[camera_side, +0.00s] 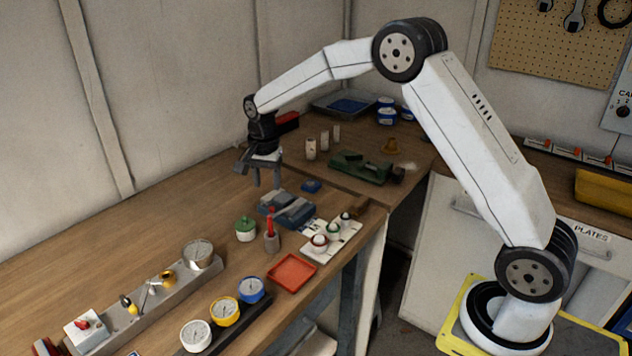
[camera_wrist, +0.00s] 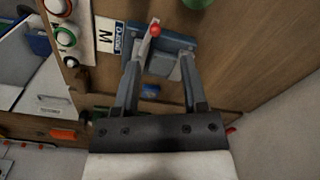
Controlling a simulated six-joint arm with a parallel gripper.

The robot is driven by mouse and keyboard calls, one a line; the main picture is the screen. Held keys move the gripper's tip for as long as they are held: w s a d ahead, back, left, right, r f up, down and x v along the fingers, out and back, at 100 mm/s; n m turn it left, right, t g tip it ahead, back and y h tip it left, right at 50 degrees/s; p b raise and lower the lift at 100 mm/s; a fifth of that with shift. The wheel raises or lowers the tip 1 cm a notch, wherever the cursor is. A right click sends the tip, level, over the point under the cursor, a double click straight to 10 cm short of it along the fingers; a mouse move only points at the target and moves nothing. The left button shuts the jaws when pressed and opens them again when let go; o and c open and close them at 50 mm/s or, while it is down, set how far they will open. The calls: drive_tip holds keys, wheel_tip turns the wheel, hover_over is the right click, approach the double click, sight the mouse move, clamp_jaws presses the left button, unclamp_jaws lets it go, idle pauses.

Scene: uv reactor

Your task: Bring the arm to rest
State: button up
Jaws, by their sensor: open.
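My gripper (camera_side: 266,184) hangs from the end of my arm, fingers pointing down, over the back part of the wooden bench in the side view. Its two fingers are apart and I see nothing held between them. The blue-grey block device (camera_side: 288,208) is below and to the right of the fingertips in the side view. In the wrist view my gripper (camera_wrist: 160,72) frames that device, and a lever with a red ball (camera_wrist: 152,36) shows near it. I cannot tell the exact height of the fingertips above the bench.
A green-lidded jar (camera_side: 245,229), a red tray (camera_side: 291,272) and a white panel with round buttons (camera_side: 330,242) stand nearer the front. A green device (camera_side: 360,167) and small cylinders lie behind. The bench's left back is bare.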

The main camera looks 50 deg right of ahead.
drive_tip(key=s+a+f+n+t, duration=0.1)
drive_tip(key=s+n, duration=0.5)
drive_tip(key=s, duration=0.6)
drive_tip(key=s+a+f+n+t, duration=0.1)
drive_tip(key=s+a+n, duration=0.2)
drive_tip(key=s+n, duration=0.4)
drive_tip(key=s, duration=0.6)
drive_tip(key=shift+s+f, duration=0.15)
drive_tip(key=shift+s, duration=0.1)
